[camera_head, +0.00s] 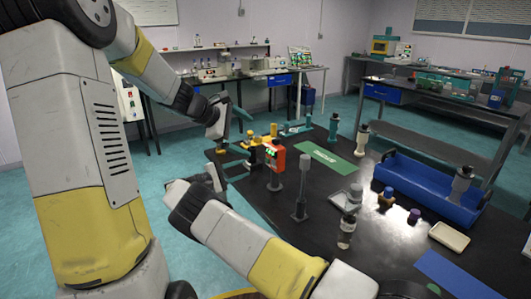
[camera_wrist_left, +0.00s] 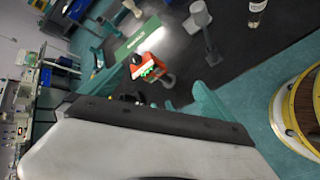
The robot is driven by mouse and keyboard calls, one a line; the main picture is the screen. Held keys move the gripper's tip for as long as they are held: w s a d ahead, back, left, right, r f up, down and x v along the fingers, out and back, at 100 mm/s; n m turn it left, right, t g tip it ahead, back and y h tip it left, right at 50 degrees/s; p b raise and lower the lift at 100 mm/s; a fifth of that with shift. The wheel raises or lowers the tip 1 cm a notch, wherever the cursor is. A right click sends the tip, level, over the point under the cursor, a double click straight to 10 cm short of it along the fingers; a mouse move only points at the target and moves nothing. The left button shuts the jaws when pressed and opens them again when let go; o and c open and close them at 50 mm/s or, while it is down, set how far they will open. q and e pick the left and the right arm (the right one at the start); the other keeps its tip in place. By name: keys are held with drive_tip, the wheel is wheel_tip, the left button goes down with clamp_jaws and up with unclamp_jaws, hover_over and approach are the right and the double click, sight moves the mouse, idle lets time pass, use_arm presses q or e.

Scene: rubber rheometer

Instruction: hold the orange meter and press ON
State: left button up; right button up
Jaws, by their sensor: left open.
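The orange meter (camera_head: 275,157) stands upright at the near left part of the dark table (camera_head: 320,188), with a lit green display on its face. It also shows in the left wrist view (camera_wrist_left: 147,66), tilted by the camera angle, with green digits. My left gripper (camera_head: 242,130) is open and empty, to the left of the meter and apart from it. My right gripper (camera_head: 230,173) is lower, at the table's left edge, also left of the meter. Its fingers are small and partly hidden by the wrist, so its opening is unclear. The ON button cannot be made out.
A grey post (camera_head: 301,190) stands just right of the meter. A green mat (camera_head: 325,156), a blue bin (camera_head: 420,188), a white tray (camera_head: 449,236) and bottles (camera_head: 347,231) occupy the table further right. Small yellow and teal equipment stands behind the meter.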

sight(270, 152)
use_arm(q)
drive_tip(key=w+d+f+n+h, duration=0.1)
drive_tip(key=w+f+n, duration=0.2)
drive_tip(key=w+f, duration=0.1)
drive_tip(key=w+d+f+n+t+h, duration=0.1)
drive_tip(key=w+d+f+n, duration=0.1)
drive_tip(key=w+f+n, duration=0.1)
drive_tip(key=w+d+f+n+h, duration=0.1)
drive_tip(key=w+d+f+n, duration=0.1)
drive_tip(key=w+f, duration=0.4)
drive_tip(key=shift+w+d+n+t+h, duration=0.2)
drive_tip(key=shift+w+n+t+h, duration=0.15)
drive_tip(key=shift+n, duration=0.45)
drive_tip(key=shift+w+d+f, duration=0.35)
drive_tip(key=shift+d, duration=0.2)
drive_tip(key=x, duration=0.7)
drive_tip(key=shift+w, duration=0.1)
drive_tip(key=c, duration=1.6)
use_arm(e)
clamp_jaws()
